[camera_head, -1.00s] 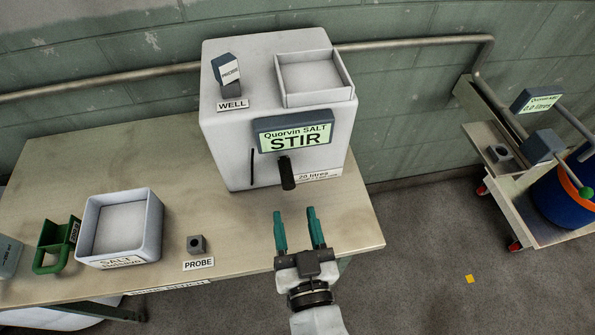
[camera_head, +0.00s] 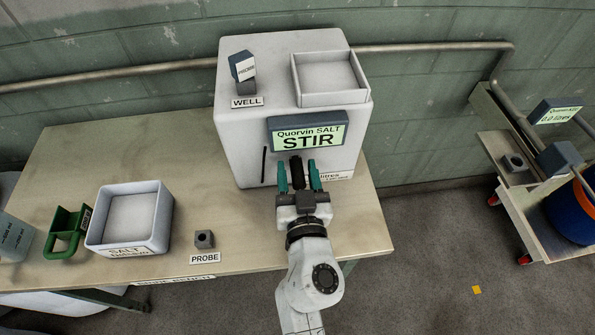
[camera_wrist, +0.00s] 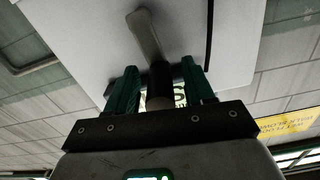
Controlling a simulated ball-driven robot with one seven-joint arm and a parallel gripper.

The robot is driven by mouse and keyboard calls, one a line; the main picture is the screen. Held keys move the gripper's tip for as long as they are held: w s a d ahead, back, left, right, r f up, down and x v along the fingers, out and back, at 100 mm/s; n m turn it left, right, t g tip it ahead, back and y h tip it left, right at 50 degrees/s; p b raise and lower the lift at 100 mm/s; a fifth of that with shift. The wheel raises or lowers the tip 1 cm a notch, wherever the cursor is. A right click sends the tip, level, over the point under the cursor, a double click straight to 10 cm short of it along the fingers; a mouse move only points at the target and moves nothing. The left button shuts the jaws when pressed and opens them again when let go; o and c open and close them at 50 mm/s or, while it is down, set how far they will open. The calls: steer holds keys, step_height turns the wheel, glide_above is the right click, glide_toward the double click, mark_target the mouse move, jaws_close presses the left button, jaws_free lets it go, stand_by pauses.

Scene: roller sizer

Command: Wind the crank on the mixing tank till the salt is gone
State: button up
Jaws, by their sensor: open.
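The mixing tank (camera_head: 240,125) is a white box on the bench, with a lit screen (camera_head: 308,135) reading "Quorvin SALT STIR". Its dark crank handle (camera_head: 297,172) sticks out of the front below the screen. In the wrist view the crank arm (camera_wrist: 145,32) and the dark grip (camera_wrist: 159,78) show. My gripper (camera_head: 299,178) has green fingers and is open, one finger on each side of the crank handle. In the wrist view my gripper (camera_wrist: 160,88) has the grip between its fingers, with no clear closing on it. The salt inside the tank is hidden.
A probe (camera_head: 243,68) stands in the well on the tank top, beside an open tray (camera_head: 330,102). A salt bin (camera_head: 165,215), green scoop (camera_head: 68,232) and probe holder (camera_head: 204,239) are on the bench (camera_head: 60,165). A trolley (camera_head: 545,225) with a blue drum stands at right.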

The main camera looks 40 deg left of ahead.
jaws_close()
stand_by(0.4)
steer(key=shift+s, duration=0.1)
